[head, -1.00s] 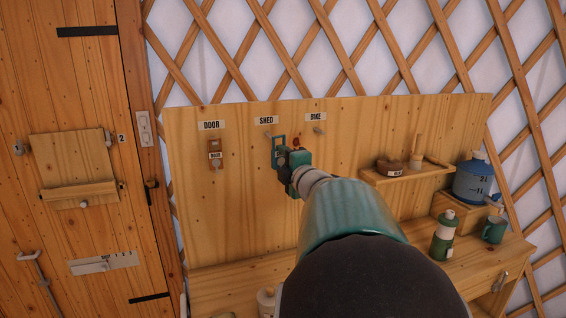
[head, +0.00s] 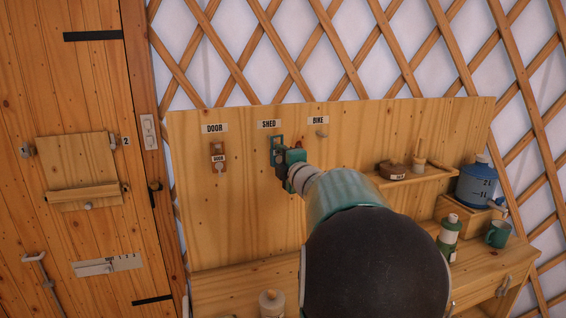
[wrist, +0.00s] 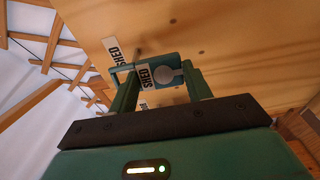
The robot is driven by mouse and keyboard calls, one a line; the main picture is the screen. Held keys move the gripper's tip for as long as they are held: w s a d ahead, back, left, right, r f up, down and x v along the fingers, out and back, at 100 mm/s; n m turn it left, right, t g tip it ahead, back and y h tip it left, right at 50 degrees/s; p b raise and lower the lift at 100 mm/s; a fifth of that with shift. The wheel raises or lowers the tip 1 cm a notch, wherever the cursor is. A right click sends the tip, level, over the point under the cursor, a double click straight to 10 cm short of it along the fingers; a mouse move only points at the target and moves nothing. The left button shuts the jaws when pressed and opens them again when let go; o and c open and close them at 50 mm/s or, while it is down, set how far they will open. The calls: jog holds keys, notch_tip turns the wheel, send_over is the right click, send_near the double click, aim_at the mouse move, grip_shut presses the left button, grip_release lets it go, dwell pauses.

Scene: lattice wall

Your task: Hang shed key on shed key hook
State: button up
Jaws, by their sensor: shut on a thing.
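The shed key's green tag (head: 277,142), with an open frame at its top, is held by my gripper (head: 286,157) just under the SHED label (head: 268,125) on the board. In the wrist view, the tag (wrist: 146,76) reads SHED and sits between the two green fingers of my gripper (wrist: 160,85), which is shut on it. A small peg (wrist: 137,53), apparently the shed key hook, shows by the upper edge of the tag's frame. I cannot tell whether the frame is around the peg or in front of it.
A brown door key (head: 218,158) hangs under the DOOR label to the left. The bare bike hook (head: 321,134) is to the right. A small shelf (head: 425,176), a blue water container (head: 476,184), a green bottle (head: 448,238) and a mug (head: 498,233) stand farther right.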

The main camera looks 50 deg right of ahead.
jog(key=shift+x, duration=1.45)
jog(key=shift+w+d+f, duration=0.35)
jog(key=shift+w+f, duration=0.2)
jog(key=shift+f, duration=0.05)
jog(key=o, duration=1)
jog(key=shift+r, duration=0.1)
jog(key=shift+s, duration=0.1)
